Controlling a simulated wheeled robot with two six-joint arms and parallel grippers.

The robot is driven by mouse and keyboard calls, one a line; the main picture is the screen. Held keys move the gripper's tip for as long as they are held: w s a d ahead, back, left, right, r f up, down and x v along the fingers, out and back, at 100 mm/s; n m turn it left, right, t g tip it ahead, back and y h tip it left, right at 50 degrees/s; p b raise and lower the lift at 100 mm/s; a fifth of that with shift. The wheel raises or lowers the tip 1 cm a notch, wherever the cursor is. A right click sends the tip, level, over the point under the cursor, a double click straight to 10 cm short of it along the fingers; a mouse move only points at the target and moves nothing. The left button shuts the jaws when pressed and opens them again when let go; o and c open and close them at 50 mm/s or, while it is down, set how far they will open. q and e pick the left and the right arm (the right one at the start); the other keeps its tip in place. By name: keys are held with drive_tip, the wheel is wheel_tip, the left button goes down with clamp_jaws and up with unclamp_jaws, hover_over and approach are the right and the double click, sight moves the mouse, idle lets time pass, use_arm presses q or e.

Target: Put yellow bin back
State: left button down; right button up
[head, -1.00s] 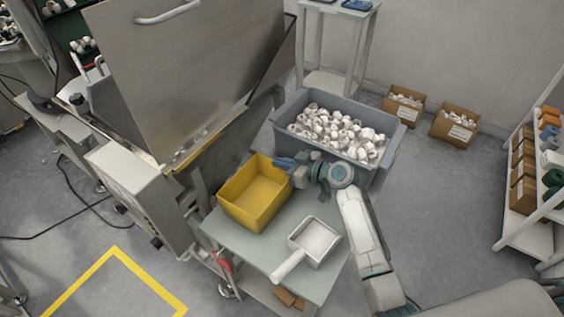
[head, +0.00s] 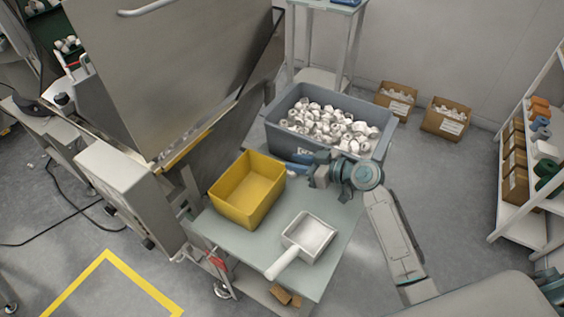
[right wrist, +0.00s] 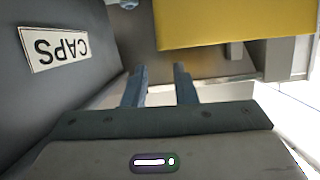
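The yellow bin (head: 226,207) is upright and empty on the left part of the pale green cart top (head: 262,232). In the right wrist view the yellow bin (right wrist: 235,22) fills the upper right, beyond the fingers. My right gripper (head: 297,165) is just to the right of the bin, apart from it, between it and the grey tote. In the right wrist view the right gripper's two fingers (right wrist: 160,85) stand apart with nothing between them. My left gripper is not in view.
A grey tote (head: 345,149) of white caps stands behind the cart. In the right wrist view its wall with a CAPS label (right wrist: 55,48) is close on the left. A white scoop (head: 308,237) lies on the cart. A steel machine (head: 160,75) is at left.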

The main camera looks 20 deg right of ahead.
drive_tip(key=shift+b+v, duration=0.3)
drive_tip(key=shift+v, duration=1.7)
